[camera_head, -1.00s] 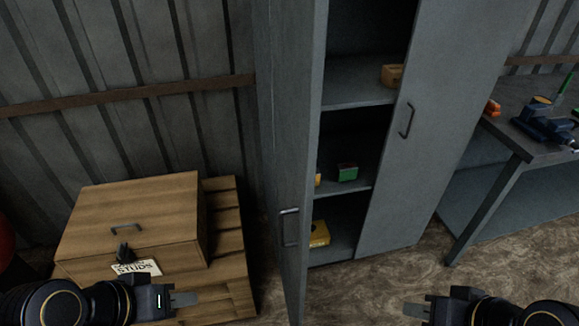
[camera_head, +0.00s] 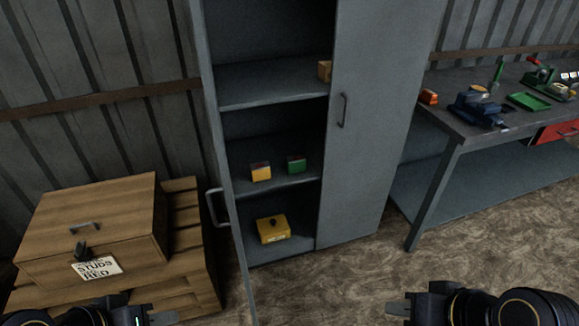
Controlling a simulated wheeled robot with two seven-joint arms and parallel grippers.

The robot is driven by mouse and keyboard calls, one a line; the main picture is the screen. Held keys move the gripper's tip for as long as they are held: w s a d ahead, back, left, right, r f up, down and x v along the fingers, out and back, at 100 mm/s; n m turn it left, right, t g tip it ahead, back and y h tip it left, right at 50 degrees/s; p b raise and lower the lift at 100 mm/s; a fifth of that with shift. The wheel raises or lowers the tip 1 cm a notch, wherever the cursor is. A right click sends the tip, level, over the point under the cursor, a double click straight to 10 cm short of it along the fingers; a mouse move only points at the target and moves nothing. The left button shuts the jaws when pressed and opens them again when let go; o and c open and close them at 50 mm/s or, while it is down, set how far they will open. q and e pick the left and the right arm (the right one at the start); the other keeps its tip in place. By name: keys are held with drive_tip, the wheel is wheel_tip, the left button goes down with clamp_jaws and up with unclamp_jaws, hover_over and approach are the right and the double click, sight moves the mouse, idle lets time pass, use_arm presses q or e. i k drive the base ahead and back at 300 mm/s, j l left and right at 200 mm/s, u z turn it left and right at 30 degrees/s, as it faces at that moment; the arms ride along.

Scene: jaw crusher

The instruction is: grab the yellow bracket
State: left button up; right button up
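The grey cabinet (camera_head: 376,150) stands ahead with its left door swung open and its right door shut. A yellow box-like object (camera_head: 272,229) with a dark top part and a pale label sits on its bottom shelf. A smaller yellow block (camera_head: 261,173) with a dark top is on the middle shelf. I cannot tell whether either is the yellow bracket. My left gripper (camera_head: 163,318) is at the bottom edge, left of centre, and my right gripper (camera_head: 398,309) is at the bottom, right of centre. Both are far from the shelves, with no object visible at their fingers; their opening is unclear.
A green block (camera_head: 296,165) shares the middle shelf, and a tan box (camera_head: 324,71) is above. A wooden chest (camera_head: 95,228) on a pallet stands left. A workbench (camera_head: 447,118) with tools stands right. The floor before the cabinet is clear.

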sight(261, 171)
drive_tip(key=i+u, duration=0.1)
drive_tip(key=u, duration=0.3)
drive_tip(key=l+u, duration=0.15)
drive_tip(key=u, duration=0.2)
drive_tip(key=i+l+u, duration=0.1)
drive_tip(key=u, duration=0.3)
drive_tip(key=l+u, duration=0.15)
drive_tip(key=u, duration=0.25)
drive_tip(key=i+l+u, duration=0.1)
drive_tip(key=l+u, duration=0.2)
drive_tip(key=l, duration=0.75)
drive_tip(key=l+u, duration=0.3)
drive_tip(key=l, duration=0.75)
